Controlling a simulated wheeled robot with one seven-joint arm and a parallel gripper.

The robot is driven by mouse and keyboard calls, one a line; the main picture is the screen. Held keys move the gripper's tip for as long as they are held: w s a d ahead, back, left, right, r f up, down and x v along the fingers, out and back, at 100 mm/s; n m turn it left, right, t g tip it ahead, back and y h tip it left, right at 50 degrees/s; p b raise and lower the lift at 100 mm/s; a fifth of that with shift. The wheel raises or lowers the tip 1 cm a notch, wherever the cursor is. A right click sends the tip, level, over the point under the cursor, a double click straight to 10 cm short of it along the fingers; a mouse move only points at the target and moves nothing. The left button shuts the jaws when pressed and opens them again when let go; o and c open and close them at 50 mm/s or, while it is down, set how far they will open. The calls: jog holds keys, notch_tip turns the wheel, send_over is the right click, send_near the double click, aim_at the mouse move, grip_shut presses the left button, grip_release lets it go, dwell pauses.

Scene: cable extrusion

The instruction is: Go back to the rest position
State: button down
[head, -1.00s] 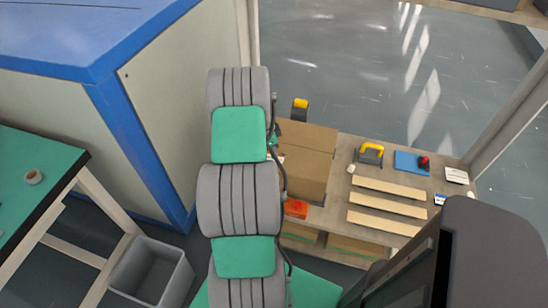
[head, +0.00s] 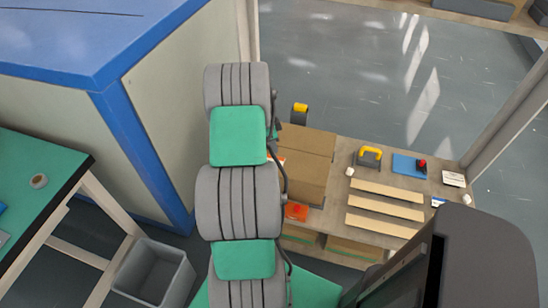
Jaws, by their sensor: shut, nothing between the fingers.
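My arm, with grey ribbed joints and green covers, rises through the middle of the head view. Its far end is in front of the workbench's left side, close to the cardboard box (head: 298,160). My gripper does not show; the arm's own upper links cover that spot, so its fingers cannot be seen.
The wooden workbench (head: 345,218) holds light wooden strips (head: 385,208), a yellow-handled tool (head: 369,157), a blue pad (head: 407,165) and an orange-red item (head: 296,212). A blue-edged cabinet (head: 135,130) stands close left of my arm. A green table (head: 30,175) and a grey bin (head: 155,275) are at left.

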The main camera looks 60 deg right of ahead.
notch_tip(320, 180, up, 3)
jog(key=shift+f+p, duration=0.2)
jog(key=shift+p, duration=0.15)
